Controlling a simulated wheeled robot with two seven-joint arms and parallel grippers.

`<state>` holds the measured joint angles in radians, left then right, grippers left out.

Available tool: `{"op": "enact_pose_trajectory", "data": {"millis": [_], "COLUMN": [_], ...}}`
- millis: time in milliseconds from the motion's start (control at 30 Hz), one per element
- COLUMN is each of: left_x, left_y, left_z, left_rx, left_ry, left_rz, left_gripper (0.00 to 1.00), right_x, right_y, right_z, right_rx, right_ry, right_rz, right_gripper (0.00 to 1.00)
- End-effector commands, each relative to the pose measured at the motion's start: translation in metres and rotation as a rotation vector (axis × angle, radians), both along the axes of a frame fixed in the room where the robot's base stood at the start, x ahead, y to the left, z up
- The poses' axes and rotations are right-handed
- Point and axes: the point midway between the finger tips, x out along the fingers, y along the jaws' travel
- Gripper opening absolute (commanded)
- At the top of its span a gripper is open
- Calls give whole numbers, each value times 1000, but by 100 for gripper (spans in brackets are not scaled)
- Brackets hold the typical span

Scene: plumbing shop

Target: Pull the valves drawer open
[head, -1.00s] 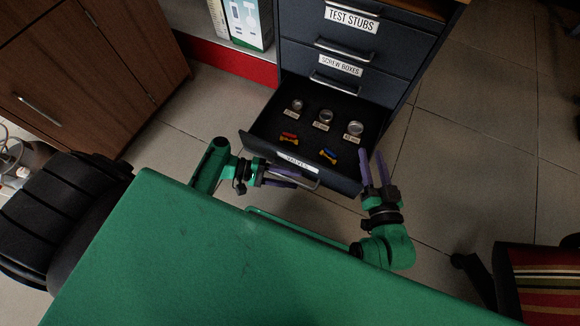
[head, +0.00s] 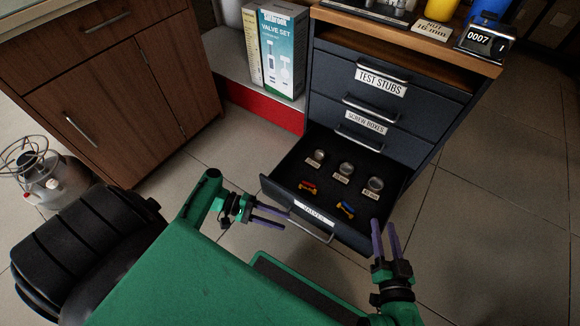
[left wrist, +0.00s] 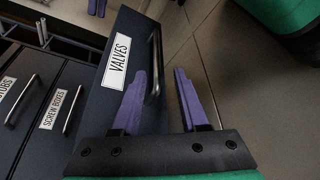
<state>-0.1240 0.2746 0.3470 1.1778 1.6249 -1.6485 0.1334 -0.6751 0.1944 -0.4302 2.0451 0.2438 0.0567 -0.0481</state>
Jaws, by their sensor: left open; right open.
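The valves drawer (head: 283,180) is the lowest drawer of the dark blue cabinet and stands pulled well out, its inside showing. Its front carries a VALVES label and a bar handle (head: 312,232). My left gripper (head: 286,217) is open just left of the handle. In the left wrist view the two purple fingers (left wrist: 160,100) are apart, with the handle (left wrist: 154,65) ahead near the left finger; I see no grip on it. My right gripper (head: 384,238) is open and empty beside the drawer's right front corner.
Several round fittings (head: 346,168) with tags and two colored-handled valves (head: 346,209) lie in the drawer. The shut screw boxes drawer (head: 398,136) is above. A wooden cabinet (head: 110,80) stands left, a valve set box (head: 280,50) behind. Floor right of the drawer is clear.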

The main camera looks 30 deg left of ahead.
Motion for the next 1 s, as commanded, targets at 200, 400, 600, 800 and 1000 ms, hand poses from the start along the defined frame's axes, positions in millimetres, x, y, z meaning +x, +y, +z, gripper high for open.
{"op": "enact_pose_trajectory", "data": {"millis": [200,400,600,800,1000], "left_x": [-6,-11,-16,-21,-23], "left_y": [22,40,58,74,83], "left_z": [-2,-2,-2,-2,-1], "left_rx": [2,2,1,2,0], "left_ry": [0,1,0,1,0], "left_rz": [0,-1,-1,-1,-1], "left_gripper": [44,44,44,44,44], "right_x": [44,63,76,78,74], "right_y": [-4,-8,-14,-21,-25], "right_z": [71,121,179,238,273], "right_rx": [42,66,96,126,145], "right_ry": [-214,-364,-535,-710,-812], "right_rz": [-40,-60,-83,-105,-117], "right_gripper": [44,44,44,44,44]}}
